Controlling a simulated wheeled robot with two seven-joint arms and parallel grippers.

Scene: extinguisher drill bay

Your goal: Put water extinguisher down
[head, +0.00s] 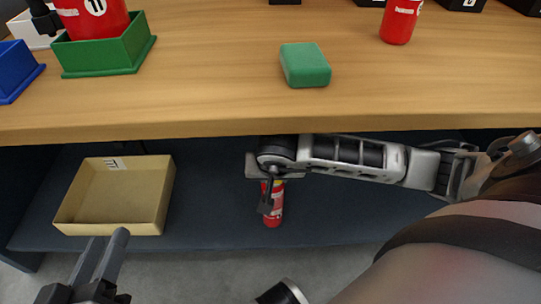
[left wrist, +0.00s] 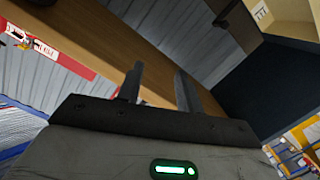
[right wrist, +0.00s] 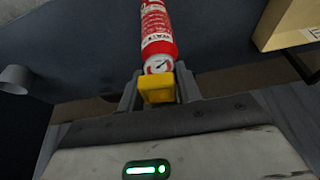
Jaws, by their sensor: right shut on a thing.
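The water extinguisher (head: 274,208) is a small red cylinder with a white label, upright over the dark lower shelf (head: 335,215) under the counter. My right gripper (head: 266,190) reaches in below the counter edge and is at its top. In the right wrist view the fingers close on the yellow head of the extinguisher (right wrist: 157,40), with a gauge just beyond. I cannot tell whether its base touches the shelf. My left gripper (head: 102,258) is in front of the shelf at the lower left. In the left wrist view its fingers (left wrist: 158,88) are apart and empty.
A tan tray (head: 70,215) sits on the lower shelf at the left. The wooden counter (head: 210,75) overhangs the shelf, bearing a green block (head: 305,65), a green bin (head: 100,60) and another red extinguisher (head: 400,22). The shelf between tray and extinguisher is clear.

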